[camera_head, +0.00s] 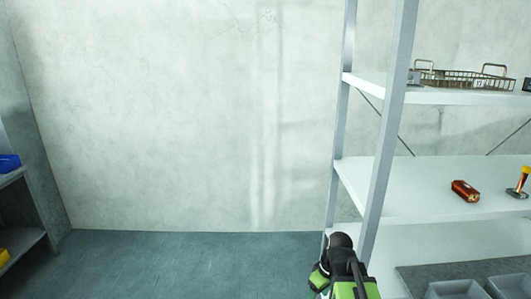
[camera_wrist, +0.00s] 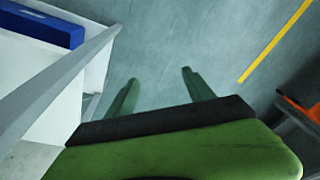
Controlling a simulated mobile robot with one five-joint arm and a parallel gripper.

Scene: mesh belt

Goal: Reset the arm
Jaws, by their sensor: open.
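My arm, green and black, shows at the bottom of the head view, just left of the lower part of a metal shelf rack (camera_head: 385,130). In the wrist view my gripper (camera_wrist: 158,90) has its two green fingers spread apart, with only the grey floor (camera_wrist: 165,45) seen between and beyond them. It is open and holds nothing. The fingertips do not show in the head view.
The rack's middle shelf (camera_head: 400,195) holds a red-brown object (camera_head: 465,190) and a yellow-handled tool (camera_head: 522,180). A wire basket (camera_head: 465,78) stands above; grey bins (camera_head: 455,289) sit below. Left shelving holds a blue bin (camera_head: 8,163). Floor (camera_head: 180,265) between is clear.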

